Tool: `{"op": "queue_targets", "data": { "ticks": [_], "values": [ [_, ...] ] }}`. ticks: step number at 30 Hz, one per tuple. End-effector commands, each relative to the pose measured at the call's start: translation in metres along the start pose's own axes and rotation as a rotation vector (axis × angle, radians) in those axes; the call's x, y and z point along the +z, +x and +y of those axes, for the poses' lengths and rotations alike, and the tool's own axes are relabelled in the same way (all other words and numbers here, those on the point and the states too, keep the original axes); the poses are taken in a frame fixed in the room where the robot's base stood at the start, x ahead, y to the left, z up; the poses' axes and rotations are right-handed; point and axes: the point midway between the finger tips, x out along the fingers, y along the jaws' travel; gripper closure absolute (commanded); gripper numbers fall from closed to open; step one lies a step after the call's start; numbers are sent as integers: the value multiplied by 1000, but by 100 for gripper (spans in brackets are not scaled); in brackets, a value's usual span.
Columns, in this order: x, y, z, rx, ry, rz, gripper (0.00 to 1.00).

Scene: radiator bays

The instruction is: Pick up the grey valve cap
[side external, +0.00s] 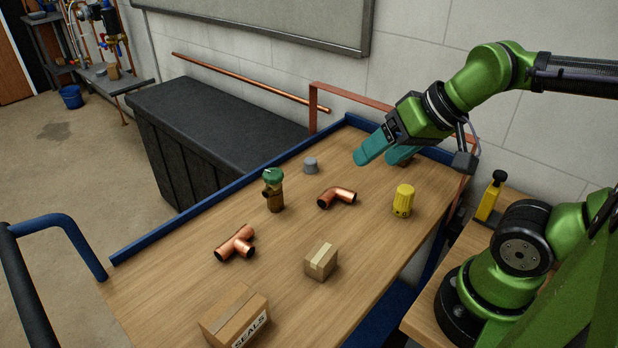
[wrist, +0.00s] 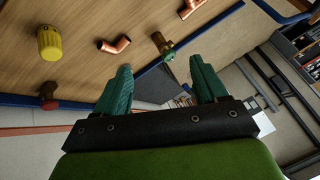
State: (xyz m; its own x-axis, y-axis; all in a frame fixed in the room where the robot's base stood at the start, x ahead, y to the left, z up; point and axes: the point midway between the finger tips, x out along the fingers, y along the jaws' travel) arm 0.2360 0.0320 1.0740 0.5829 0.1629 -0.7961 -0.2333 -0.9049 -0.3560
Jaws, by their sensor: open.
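The grey valve cap (side external: 311,165) is a small, short cylinder standing on the wooden table near its far blue edge in the side view. I cannot make it out in the wrist view. My gripper (side external: 384,153) has teal fingers and is held above the table, to the right of the cap and apart from it. In the wrist view my gripper (wrist: 160,66) shows its two fingers spread with nothing held between them.
Near the cap stand a green-topped valve (side external: 274,190) and a copper elbow (side external: 337,197). A yellow cap (side external: 403,200), copper tee (side external: 235,244), small box (side external: 321,261) and seals box (side external: 235,315) are further off. A dark red piece (wrist: 48,96) lies near the blue rim.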

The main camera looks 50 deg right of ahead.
Motion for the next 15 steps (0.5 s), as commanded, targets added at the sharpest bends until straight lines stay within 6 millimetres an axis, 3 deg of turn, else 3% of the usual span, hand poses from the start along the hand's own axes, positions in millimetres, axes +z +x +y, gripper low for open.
{"op": "queue_targets", "data": {
  "ticks": [5, 15],
  "values": [
    [-6, 20, 8, 45, 36, -74, 28],
    [-116, 80, 26, 185, 114, -241, 28]
  ]
}}
